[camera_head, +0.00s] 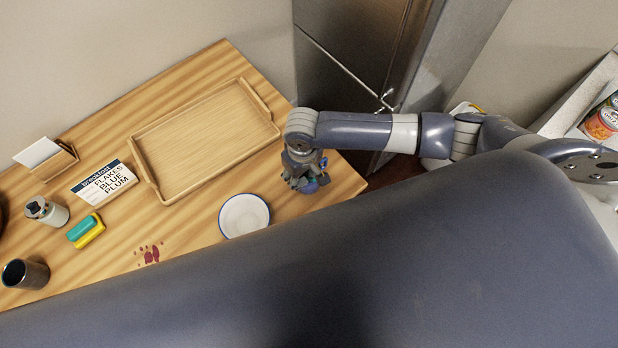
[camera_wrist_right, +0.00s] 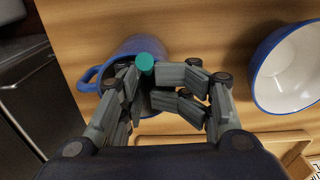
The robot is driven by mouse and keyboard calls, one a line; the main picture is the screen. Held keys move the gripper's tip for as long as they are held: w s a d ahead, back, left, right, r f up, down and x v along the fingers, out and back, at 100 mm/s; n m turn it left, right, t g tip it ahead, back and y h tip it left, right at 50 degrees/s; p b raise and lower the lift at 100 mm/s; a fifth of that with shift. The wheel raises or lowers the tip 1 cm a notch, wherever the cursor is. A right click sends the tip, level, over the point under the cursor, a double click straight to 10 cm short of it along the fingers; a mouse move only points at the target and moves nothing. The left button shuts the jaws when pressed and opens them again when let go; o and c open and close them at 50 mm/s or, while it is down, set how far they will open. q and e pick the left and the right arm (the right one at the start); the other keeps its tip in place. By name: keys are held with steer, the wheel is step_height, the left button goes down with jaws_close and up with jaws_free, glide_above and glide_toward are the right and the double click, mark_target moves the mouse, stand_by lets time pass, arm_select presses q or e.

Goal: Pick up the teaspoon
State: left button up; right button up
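A blue mug (camera_wrist_right: 138,48) stands upright on the wooden table, with its handle to the left in the right wrist view. A round teal end (camera_wrist_right: 145,62) rises over the mug, apparently the teaspoon's handle; the rest is hidden. In the head view my right gripper (camera_head: 303,183) covers most of the mug (camera_head: 313,185) near the table's right corner. My left gripper is not in view.
A white bowl with a blue rim (camera_head: 244,215) stands close left of the mug. Behind lies an empty wooden tray (camera_head: 205,140). Further left are a cereal box (camera_head: 105,184), a sponge (camera_head: 86,231), a jar (camera_head: 46,211) and a dark cup (camera_head: 25,274). A red stain (camera_head: 150,254) marks the table.

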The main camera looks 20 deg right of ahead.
steer(key=shift+w+d+f, duration=0.15)
steer(key=shift+d+f, duration=0.25)
steer(key=shift+f, duration=0.1)
steer(key=shift+w+d+f, duration=0.15)
steer(key=shift+d+f, duration=0.2)
steer(key=shift+f, duration=0.15)
steer(key=shift+w+d+f+g, duration=0.1)
steer(key=shift+w+g, duration=0.2)
steer(key=shift+w, duration=0.2)
steer(key=shift+s, duration=0.2)
steer(key=shift+s+r, duration=0.2)
steer(key=shift+r, duration=0.05)
arm_select(q)
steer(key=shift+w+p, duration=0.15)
steer(key=shift+p, duration=0.2)
arm_select(e)
steer(key=shift+w+f, duration=0.1)
steer(key=shift+f, duration=0.05)
steer(key=shift+c, duration=0.3)
